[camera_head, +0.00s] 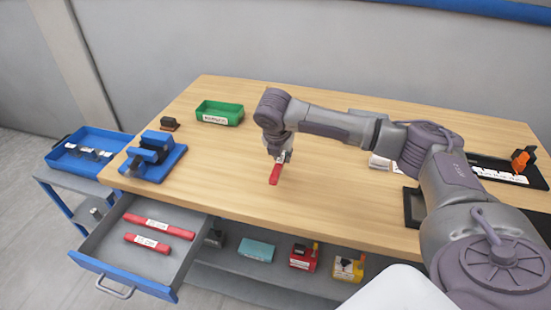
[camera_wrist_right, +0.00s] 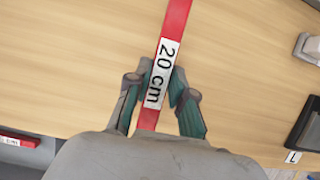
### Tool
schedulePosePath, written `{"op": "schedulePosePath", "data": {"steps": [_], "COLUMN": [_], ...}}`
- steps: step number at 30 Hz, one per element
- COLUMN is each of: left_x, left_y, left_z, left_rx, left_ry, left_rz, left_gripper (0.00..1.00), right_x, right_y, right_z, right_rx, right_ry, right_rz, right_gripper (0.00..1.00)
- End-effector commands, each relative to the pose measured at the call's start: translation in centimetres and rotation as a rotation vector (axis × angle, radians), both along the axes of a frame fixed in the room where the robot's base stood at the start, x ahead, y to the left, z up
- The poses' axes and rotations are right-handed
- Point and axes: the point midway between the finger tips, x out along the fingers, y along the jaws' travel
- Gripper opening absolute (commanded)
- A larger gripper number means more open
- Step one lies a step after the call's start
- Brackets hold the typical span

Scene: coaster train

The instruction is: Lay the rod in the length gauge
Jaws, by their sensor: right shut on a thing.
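My right gripper (camera_head: 280,157) is shut on a red rod (camera_head: 275,174) and holds it over the middle of the wooden table. In the right wrist view the rod (camera_wrist_right: 176,22) runs between the fingers, and its white label reads "20 cm". I cannot tell how high the rod is above the table. I cannot identify the length gauge with certainty. A black tray or frame (camera_head: 409,208) lies right of the rod, partly hidden by my right arm. Its dark edge also shows in the right wrist view (camera_wrist_right: 304,126), beside a label "L". My left gripper is not in view.
An open drawer (camera_head: 112,268) at front left holds two red labelled rods (camera_head: 160,227). A blue vise-like fixture (camera_head: 153,158), a green bin (camera_head: 219,112) and a small dark block (camera_head: 169,124) stand on the table's left. The table around the held rod is clear.

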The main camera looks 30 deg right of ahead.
Motion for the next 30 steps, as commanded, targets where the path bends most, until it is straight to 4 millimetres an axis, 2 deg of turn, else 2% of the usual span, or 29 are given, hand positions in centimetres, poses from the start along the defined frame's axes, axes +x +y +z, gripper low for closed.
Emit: {"op": "schedulePosePath", "data": {"steps": [3,10,15,23,26,30], "left_x": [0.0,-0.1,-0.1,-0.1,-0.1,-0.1], "left_y": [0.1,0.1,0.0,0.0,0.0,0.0], "left_z": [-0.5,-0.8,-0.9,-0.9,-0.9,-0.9], "left_rx": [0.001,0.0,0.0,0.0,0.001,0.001], "left_ry": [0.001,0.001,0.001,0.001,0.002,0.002], "left_rz": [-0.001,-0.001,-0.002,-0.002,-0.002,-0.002], "left_gripper": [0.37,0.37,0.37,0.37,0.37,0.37], "right_x": [-2.9,-6.6,-7.8,-8.1,-8.4,-9.3], "right_y": [0.1,0.4,0.5,1.3,2.6,5.2], "right_z": [1.7,4.0,4.7,4.6,4.2,3.3], "right_rx": [-0.002,-0.001,0.0,0.002,0.0,-0.003], "right_ry": [-0.004,-0.002,-0.002,-0.001,-0.001,-0.001], "right_rz": [0.001,-0.001,-0.001,-0.049,-0.153,-0.398], "right_gripper": [0.0,0.0,0.0,0.0,0.0,0.0]}}
